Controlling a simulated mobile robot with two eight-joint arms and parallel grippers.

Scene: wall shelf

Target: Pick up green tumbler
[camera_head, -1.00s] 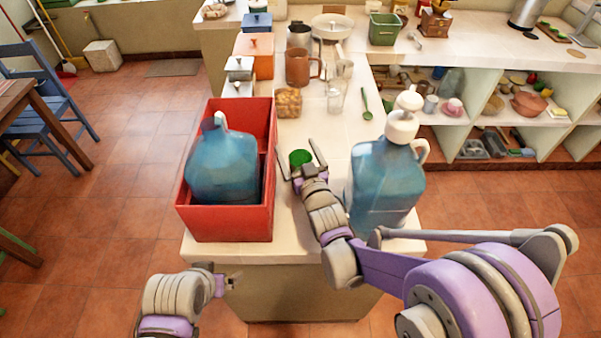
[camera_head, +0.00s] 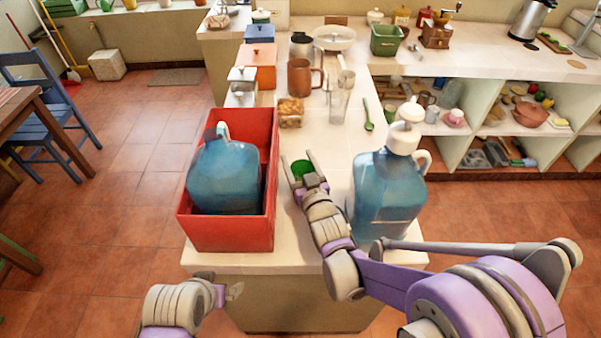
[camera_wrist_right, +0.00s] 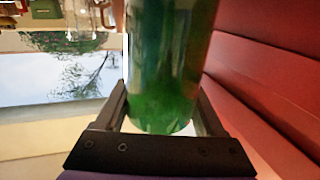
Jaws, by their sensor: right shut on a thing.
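The green tumbler (camera_head: 301,167) is between the two fingers of my right gripper (camera_head: 300,170), over the counter between the red crate and the right-hand blue jug. In the right wrist view the tumbler (camera_wrist_right: 168,75) fills the middle, with a finger against each side. My right gripper is shut on it. I cannot tell whether its base touches the counter. My left gripper (camera_head: 234,291) is low, in front of the counter's near left corner, away from the tumbler. Its fingers are too small to read.
The red crate (camera_head: 228,236) holding a blue jug (camera_head: 224,178) stands close on the left. Another blue jug (camera_head: 384,190) stands close on the right. Beyond are a wooden box (camera_head: 291,114), a clear glass (camera_head: 339,105), a green spoon (camera_head: 368,122) and a brown mug (camera_head: 299,76).

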